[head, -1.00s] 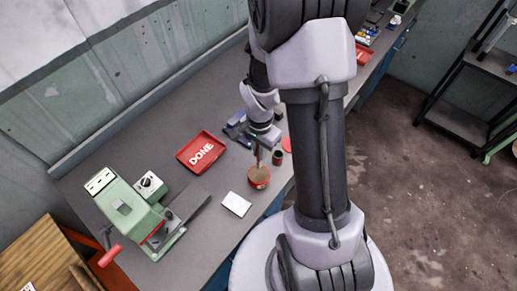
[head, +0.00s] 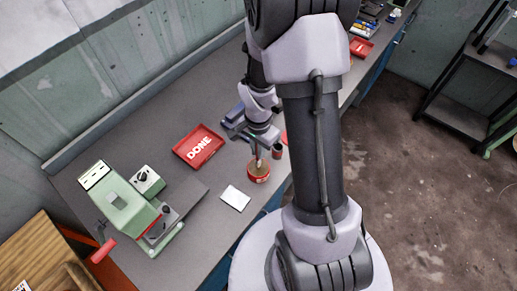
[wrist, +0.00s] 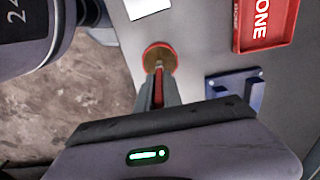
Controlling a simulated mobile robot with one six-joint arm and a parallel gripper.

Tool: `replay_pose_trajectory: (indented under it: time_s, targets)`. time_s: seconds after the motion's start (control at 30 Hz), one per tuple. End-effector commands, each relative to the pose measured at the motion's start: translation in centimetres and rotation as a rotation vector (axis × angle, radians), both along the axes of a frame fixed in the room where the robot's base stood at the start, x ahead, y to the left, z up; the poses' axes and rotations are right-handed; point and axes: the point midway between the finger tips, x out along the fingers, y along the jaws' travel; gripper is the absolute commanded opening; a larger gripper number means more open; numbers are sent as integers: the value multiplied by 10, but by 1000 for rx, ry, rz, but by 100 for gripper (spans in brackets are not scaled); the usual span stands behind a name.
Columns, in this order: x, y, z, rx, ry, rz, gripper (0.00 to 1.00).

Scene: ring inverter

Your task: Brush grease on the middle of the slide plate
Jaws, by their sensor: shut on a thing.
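My gripper (wrist: 157,92) is shut on a thin brush with a red handle (wrist: 158,86). The brush's lower end is at the round red tin (wrist: 165,52), which holds tan grease; the bristles are hard to make out. In the head view my gripper (head: 260,150) is right above the tin (head: 258,176). The slide plate appears to be the dark flat plate (head: 187,194) on the green machine (head: 130,208), to the left of the tin. Its surface is too small to tell if grease is on it.
A red tray marked DONE (head: 190,157) lies behind and left of the tin. A white card (head: 234,198) lies between the tin and the machine. A small dark-red can (head: 278,152) stands close right of my gripper. A blue holder (wrist: 236,93) is nearby.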

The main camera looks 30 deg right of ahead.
Motion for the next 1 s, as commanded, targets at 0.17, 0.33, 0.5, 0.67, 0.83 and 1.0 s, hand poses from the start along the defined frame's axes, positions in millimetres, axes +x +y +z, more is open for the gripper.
replay_pose_trajectory:
  time_s: [0.17,0.33,0.5,0.67,0.83,1.0]
  targets:
    - [0,0,-3,0,0,0,0]
    - [0,0,-5,0,0,0,0]
    - [0,0,-7,0,0,0,0]
    - [0,0,-9,0,0,0,0]
    - [0,0,-10,0,0,0,0]
    - [0,0,-10,0,0,0,0]
